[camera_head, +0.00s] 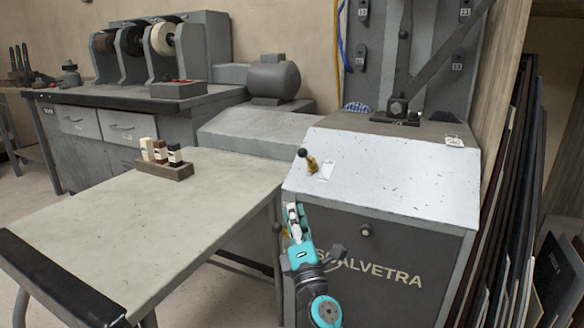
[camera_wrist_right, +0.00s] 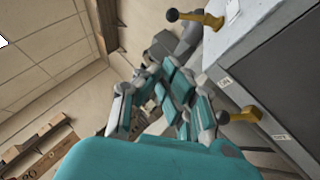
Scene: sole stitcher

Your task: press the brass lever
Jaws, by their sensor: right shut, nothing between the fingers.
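A brass lever (camera_head: 313,165) with a black ball knob stands on the sloped top of the grey cabinet, by a small white label. A second brass lever sticks out from the cabinet's left side, partly hidden behind my right gripper in the head view. The right wrist view shows both: the upper lever (camera_wrist_right: 192,17) and the side lever (camera_wrist_right: 245,115). My right gripper (camera_head: 291,210) is shut and empty, pointing up at the cabinet's front left edge, below the top lever. It also shows in the wrist view (camera_wrist_right: 160,75), left of both levers and apart from them. My left gripper is out of view.
The grey cabinet (camera_head: 410,265) has a sloped light top and a dark front with a knob. A workbench (camera_head: 215,210) with a small block holder (camera_head: 165,171) stands to the left. Dark sheets (camera_head: 515,200) lean on the right.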

